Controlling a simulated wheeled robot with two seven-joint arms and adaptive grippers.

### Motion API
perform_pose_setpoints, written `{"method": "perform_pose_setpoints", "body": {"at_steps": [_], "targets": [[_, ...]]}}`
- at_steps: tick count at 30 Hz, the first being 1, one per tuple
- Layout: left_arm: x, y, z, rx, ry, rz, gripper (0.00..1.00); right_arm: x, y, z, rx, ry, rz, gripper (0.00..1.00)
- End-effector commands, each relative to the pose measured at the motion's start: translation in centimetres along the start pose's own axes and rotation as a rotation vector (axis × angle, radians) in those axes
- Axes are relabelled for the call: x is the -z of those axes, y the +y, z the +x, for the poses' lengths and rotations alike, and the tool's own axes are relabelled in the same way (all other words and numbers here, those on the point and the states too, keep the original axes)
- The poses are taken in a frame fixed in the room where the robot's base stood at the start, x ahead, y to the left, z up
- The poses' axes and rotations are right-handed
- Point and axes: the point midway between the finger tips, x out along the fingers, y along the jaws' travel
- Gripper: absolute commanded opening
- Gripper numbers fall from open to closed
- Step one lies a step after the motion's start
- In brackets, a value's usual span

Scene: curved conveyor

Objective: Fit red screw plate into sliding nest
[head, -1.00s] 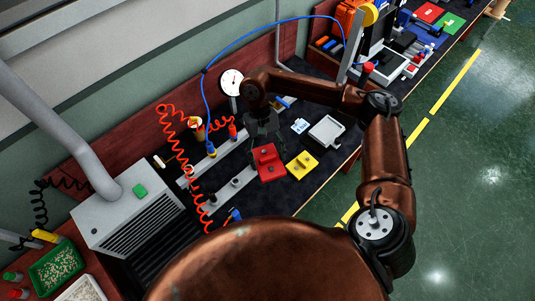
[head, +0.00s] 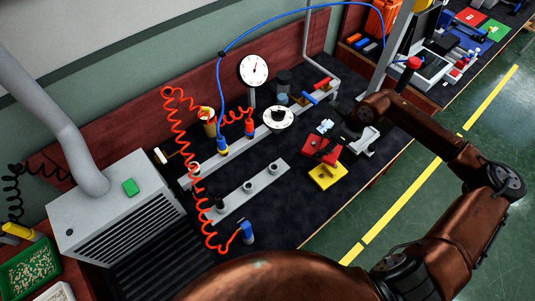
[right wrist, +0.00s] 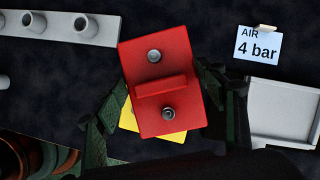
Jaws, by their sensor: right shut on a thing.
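The red screw plate (head: 321,150) has a raised rib and two round screws, clear in the right wrist view (right wrist: 155,62). My right gripper (head: 335,136) is shut on it, with dark fingers at its two sides in the right wrist view (right wrist: 162,90). The plate covers part of a yellow plate (head: 327,176); I cannot tell its exact height above the table. A pale grey shallow tray, which looks like the sliding nest (head: 364,145), lies just right of the red plate, partly hidden by my gripper. It also shows in the right wrist view (right wrist: 272,106). My left gripper is not in view.
A card reading "AIR 4 bar" (right wrist: 258,44) lies near the nest. A grey rail with several posts (head: 245,190) is to the left. A round dial (head: 278,117), gauge (head: 254,70) and red coiled hose (head: 182,150) stand farther back. Dark table is bare at front.

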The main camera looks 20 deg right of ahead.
Motion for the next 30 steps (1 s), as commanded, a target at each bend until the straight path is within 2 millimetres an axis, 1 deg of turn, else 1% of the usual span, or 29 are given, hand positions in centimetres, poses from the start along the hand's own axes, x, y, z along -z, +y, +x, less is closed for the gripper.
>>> {"method": "perform_pose_setpoints", "body": {"at_steps": [5,9,12,15,20,25,27,30], "targets": [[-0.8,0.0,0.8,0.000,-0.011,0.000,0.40,-2.5,0.0,2.7,-0.001,-0.008,0.006,0.34],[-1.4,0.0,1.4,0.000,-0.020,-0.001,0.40,-4.7,0.0,5.5,-0.002,-0.006,0.006,0.34],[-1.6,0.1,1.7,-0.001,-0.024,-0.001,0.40,-5.9,0.0,7.0,0.000,-0.005,0.007,0.34],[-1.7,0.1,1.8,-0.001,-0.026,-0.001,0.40,-6.7,-0.1,8.0,0.000,-0.002,0.007,0.34],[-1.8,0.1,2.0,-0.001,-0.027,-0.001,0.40,-7.5,-0.1,8.8,0.002,-0.002,0.006,0.34],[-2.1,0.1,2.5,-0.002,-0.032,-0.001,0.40,-9.2,0.1,11.0,-0.002,-0.002,0.005,0.34],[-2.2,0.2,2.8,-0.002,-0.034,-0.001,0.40,-9.4,0.0,12.0,-0.001,-0.001,0.006,0.34],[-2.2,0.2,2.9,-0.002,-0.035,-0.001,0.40,-9.7,-0.1,12.5,0.001,-0.001,0.007,0.34]]}}
